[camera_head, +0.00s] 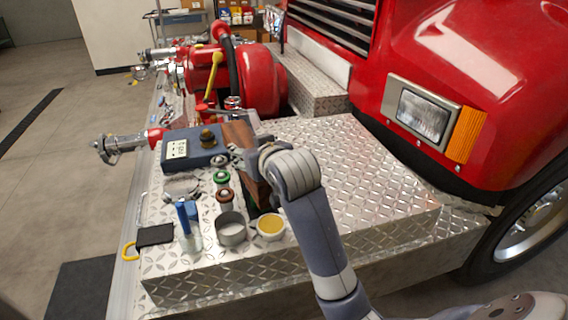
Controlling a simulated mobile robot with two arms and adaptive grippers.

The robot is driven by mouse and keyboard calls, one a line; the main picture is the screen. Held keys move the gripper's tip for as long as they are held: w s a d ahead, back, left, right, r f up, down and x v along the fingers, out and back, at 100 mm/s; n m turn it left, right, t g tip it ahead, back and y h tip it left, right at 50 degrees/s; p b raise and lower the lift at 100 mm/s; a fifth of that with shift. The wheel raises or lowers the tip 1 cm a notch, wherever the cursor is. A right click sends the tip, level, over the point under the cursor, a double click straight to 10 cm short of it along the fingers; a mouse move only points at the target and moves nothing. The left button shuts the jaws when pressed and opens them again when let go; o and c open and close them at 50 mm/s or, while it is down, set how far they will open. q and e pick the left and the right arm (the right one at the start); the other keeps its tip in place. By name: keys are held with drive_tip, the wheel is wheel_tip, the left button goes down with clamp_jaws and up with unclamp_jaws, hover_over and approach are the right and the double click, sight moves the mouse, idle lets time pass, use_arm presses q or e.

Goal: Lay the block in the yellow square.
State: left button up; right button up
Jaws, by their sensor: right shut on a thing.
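A long brown wooden block (238,134) stands out over the diamond-plate bumper deck (355,190), partly hidden by my right gripper. My right gripper (243,158) is shut on the block; its arm comes in from the lower right. I cannot tell whether the block touches the deck. I see no clear yellow square; part of the deck behind my gripper and arm is hidden. My left gripper is not in view.
A blue-grey meter (178,150) lies left of the block. Small jars, a grey cup (232,229), a yellow-filled dish (270,227), a blue-topped bottle (187,222) and a black pad (155,235) crowd the front left. The right deck is clear.

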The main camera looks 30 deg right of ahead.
drive_tip(key=w+d+f+m+h+p, duration=0.15)
drive_tip(key=w+d+p, duration=0.25)
drive_tip(key=w+d, duration=0.75)
use_arm(q)
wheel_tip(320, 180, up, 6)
drive_tip(key=p, duration=0.1)
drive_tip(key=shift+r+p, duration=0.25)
drive_tip(key=shift+p, duration=0.15)
use_arm(e)
drive_tip(key=shift+m, duration=0.25)
drive_tip(key=shift+s+d+f, duration=0.2)
drive_tip(key=shift+d+f, duration=0.1)
drive_tip(key=shift+f, duration=1.35)
drive_tip(key=shift+s+d+f, duration=0.25)
drive_tip(key=shift+d+f, duration=0.05)
drive_tip(key=shift+f, duration=1.4)
drive_tip(key=shift+s+d+f, duration=0.2)
drive_tip(key=shift+d+f, duration=0.1)
drive_tip(key=shift+f, duration=1.35)
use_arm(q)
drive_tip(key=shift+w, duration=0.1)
use_arm(e)
drive_tip(key=shift+f, duration=0.1)
drive_tip(key=o, duration=1.4)
drive_tip(key=shift+s+f, duration=0.1)
drive_tip(key=shift+f, duration=0.1)
drive_tip(key=shift+o, duration=1.3)
drive_tip(key=shift+a, duration=0.1)
drive_tip(key=shift+s+r, duration=0.1)
drive_tip(key=shift+r, duration=0.1)
